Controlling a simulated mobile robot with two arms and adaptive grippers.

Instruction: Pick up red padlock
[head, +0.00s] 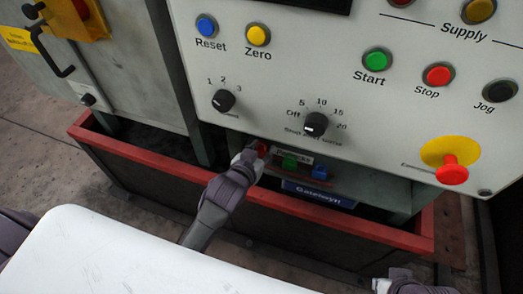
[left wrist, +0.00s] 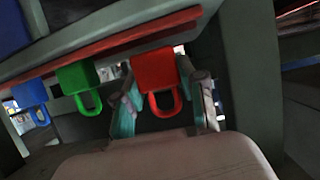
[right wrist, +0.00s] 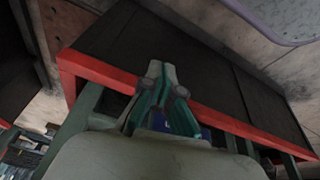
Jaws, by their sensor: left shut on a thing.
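The red padlock (head: 262,148) is at the left end of a row under the control panel.
A green padlock (head: 289,162) and a blue padlock (head: 320,172) hang beside the red one. A blue label plate (head: 318,192) is below them. The control panel (head: 290,85) overhangs the row. A red-edged frame (head: 340,225) runs in front.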

